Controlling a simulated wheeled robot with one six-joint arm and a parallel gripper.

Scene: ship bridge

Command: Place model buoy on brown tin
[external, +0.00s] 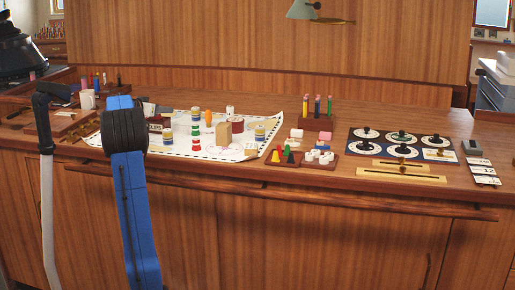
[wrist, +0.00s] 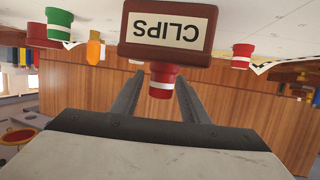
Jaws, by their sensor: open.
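The wrist view is upside down. A brown tin labelled CLIPS (wrist: 168,52) fills its top middle. A red model buoy with a white band (wrist: 161,84) meets the tin's top edge and appears to stand on it, though the contact is partly unclear. My gripper (wrist: 158,76) is open, with one finger on each side of the buoy and no clear grip. The labelled tin (external: 156,126) shows just right of the arm.
Other striped pieces, green (wrist: 60,24) and red (wrist: 241,56), and an orange piece (wrist: 95,47) stand around the tin. A white chart (external: 180,150) lies beneath them. A tray of cones (external: 284,157) and a dial panel (external: 402,143) are farther right.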

